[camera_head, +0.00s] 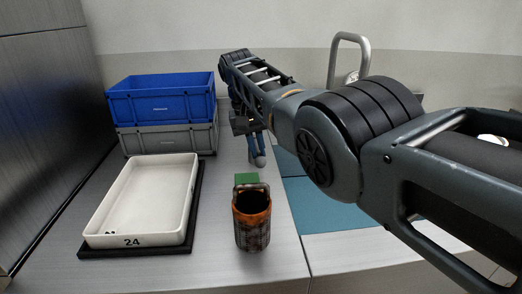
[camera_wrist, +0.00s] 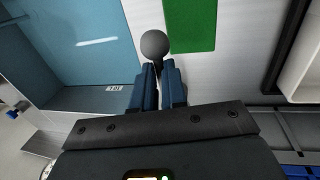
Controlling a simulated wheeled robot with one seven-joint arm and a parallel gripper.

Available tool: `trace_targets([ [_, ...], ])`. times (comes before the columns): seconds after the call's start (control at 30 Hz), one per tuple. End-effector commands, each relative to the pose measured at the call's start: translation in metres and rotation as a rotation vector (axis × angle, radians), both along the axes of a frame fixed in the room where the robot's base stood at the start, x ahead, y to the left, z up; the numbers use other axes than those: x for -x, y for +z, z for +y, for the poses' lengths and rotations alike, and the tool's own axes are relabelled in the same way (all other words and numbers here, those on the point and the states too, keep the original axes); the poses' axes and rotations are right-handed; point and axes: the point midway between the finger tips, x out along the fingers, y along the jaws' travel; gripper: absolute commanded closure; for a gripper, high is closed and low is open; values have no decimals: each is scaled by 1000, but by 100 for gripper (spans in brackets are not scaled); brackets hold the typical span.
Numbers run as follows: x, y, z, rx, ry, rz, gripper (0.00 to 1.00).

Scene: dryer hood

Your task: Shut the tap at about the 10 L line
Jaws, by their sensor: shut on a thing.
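My gripper (camera_head: 255,145) points down over the grey worktop and is shut on the stem of a grey ball-ended handle (camera_head: 259,161). In the wrist view the dark ball (camera_wrist: 154,44) stands just beyond my fingertips (camera_wrist: 158,68), with the stem between the fingers. A curved metal spout (camera_head: 337,50) rises behind my arm, which hides its lower part. A teal basin or panel (camera_head: 335,208) lies right of the handle, partly behind my arm. In the wrist view its teal inside (camera_wrist: 70,60) shows a small label (camera_wrist: 115,88), too small to read surely. I cannot make out a water level.
A rusty dark cup (camera_head: 252,225) stands at the front beside a green pad (camera_head: 246,179). A white tray marked 24 (camera_head: 140,241) lies on a black base at left. A blue crate (camera_head: 160,103) sits on a grey crate (camera_head: 168,139) behind it.

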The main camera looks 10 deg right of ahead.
Motion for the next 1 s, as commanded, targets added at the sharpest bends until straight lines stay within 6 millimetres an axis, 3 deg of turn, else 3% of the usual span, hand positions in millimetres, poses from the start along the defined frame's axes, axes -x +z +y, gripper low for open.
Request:
trace_targets([
  [0.5,3,-3,2,-1,-15,11,100],
  [0.53,3,-3,2,-1,-15,11,85],
  [0.77,2,-2,2,-1,-13,10,63],
  [1.0,1,-1,2,0,-13,5,62],
])
